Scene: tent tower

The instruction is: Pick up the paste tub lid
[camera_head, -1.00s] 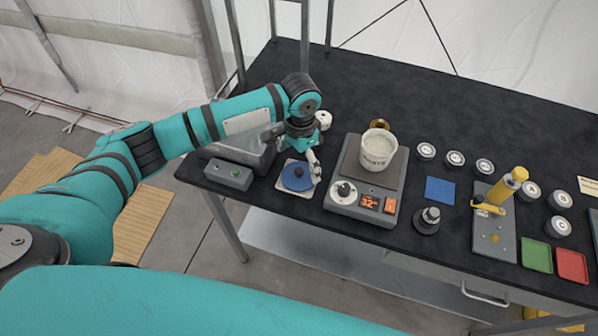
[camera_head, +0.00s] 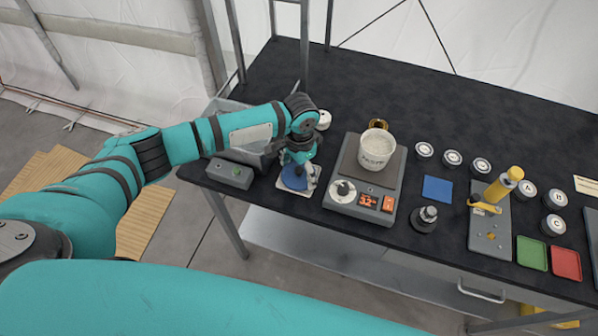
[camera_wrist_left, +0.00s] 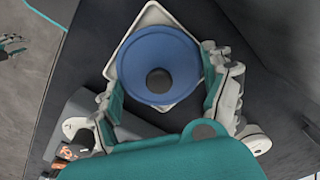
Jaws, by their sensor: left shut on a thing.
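The paste tub lid is a round blue disc with a dark central knob. It shows in the head view (camera_head: 293,181), partly hidden by my left gripper (camera_head: 299,170). It shows more fully in the left wrist view (camera_wrist_left: 150,50), over a pale square mat (camera_wrist_left: 152,14). My left gripper (camera_wrist_left: 160,82) has its fingers on either side of the lid and is shut on it. I cannot tell whether the lid is clear of the mat. The white paste tub (camera_head: 376,149) stands open on the scale. My right gripper is not in view.
The grey scale (camera_head: 361,194) with a lit display stands just right of the mat. A grey switch box (camera_head: 229,173) and a grey bin (camera_head: 228,106) are to the left. Several lidded jars (camera_head: 453,158) stand further right. The back of the black table (camera_head: 420,100) is clear.

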